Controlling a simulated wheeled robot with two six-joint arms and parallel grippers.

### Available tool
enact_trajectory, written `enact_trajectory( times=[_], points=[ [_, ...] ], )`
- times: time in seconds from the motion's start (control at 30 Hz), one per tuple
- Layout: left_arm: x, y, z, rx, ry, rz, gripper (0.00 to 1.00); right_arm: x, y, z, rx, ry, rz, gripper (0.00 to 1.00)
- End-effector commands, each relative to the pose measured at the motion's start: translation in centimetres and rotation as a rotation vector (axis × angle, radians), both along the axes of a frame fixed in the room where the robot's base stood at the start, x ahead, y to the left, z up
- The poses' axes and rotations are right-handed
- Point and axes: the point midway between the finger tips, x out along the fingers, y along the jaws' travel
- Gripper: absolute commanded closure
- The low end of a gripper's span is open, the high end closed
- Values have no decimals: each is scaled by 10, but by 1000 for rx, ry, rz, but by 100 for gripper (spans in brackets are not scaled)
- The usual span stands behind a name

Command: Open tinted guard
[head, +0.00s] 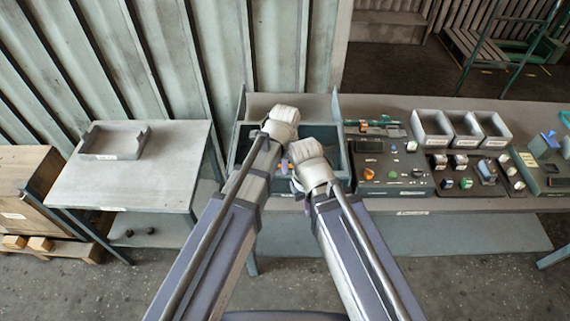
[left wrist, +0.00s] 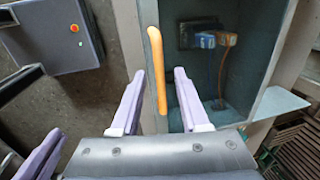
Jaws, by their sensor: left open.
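The blower housing (head: 340,178) is a dark open-looking box on the bench, largely hidden behind my wrists in the head view. In the left wrist view, a grey-green tinted face (left wrist: 258,75) shows a dark unit and blue and orange connectors. An upright orange handle bar (left wrist: 156,60) runs along its left side. My left gripper (left wrist: 159,74) is open, with one finger on either side of the bar's lower part; contact is unclear. My right wrist (head: 312,170) is beside the left one; its fingertips are hidden in the head view. I cannot tell whether the guard is ajar.
Grey bins (head: 465,127) and boards with small parts (head: 392,170) stand right of the housing. A side table (head: 120,185) with a tray (head: 113,142) is at left, beside a wooden crate (head: 25,180). A corrugated wall is close behind.

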Motion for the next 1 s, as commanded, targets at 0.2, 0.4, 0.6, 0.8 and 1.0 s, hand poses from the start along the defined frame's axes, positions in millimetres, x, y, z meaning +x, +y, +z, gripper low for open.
enact_trajectory(
  times=[0.2,0.4,0.6,0.8,1.0],
  points=[
    [0,0,1,0,0,0,68,0,0,1,0,0,0,100],
    [0,0,1,0,0,0,90,0,0,1,0,0,0,100],
    [0,0,1,0,0,0,100,0,0,1,0,0,0,100],
    [0,0,1,0,0,0,100,0,0,1,0,0,0,100],
    [0,0,1,0,0,0,100,0,0,1,0,0,0,100]
  ],
)
